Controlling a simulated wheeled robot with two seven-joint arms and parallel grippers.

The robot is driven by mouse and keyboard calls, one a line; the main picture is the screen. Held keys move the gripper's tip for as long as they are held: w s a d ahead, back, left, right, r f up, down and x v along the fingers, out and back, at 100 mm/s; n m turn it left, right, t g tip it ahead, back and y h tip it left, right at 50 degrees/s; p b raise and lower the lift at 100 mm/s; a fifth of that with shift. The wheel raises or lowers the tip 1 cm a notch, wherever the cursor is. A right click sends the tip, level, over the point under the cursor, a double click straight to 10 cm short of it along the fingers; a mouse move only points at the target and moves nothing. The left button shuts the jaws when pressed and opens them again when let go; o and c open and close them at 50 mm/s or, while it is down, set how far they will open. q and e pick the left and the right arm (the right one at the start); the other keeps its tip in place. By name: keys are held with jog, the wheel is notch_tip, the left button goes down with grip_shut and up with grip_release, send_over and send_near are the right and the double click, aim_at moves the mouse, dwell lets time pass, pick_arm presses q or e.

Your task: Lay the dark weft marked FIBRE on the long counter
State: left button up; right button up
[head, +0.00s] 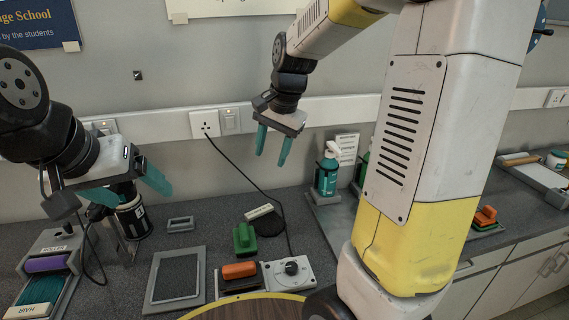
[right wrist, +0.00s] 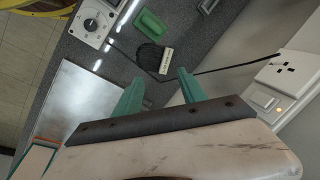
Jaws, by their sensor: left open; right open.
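A dark bundle with a white tag, which looks like the weft (head: 268,226), lies on the grey long counter (head: 205,236) behind the green block. I cannot read its tag (head: 260,211). The dark weft also shows in the right wrist view (right wrist: 150,55), with its tag at its side, just beyond my fingertips. My right gripper (head: 273,152) is open and empty, above the back of the counter near the wall socket. It also shows in the right wrist view (right wrist: 162,84). My left gripper (head: 128,188) is open, above or in front of a dark canister (head: 132,218) at the left.
A green block (head: 244,239), an orange-topped block (head: 239,270) and a white dial box (head: 289,274) stand near the weft. A dark framed pad (head: 176,277) lies left of them. A tray with a purple roller (head: 46,264) is far left. A black cable (head: 240,171) crosses from the socket.

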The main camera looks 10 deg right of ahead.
jog(key=s+d+r+n+t, duration=0.1)
jog(key=s+n, duration=0.3)
jog(key=s, duration=0.5)
jog(key=s+r+n+t, duration=0.2)
jog(key=s+r+n, duration=0.2)
jog(key=s, duration=0.5)
jog(key=shift+d+r+t, duration=0.15)
jog(key=shift+d+t, duration=0.25)
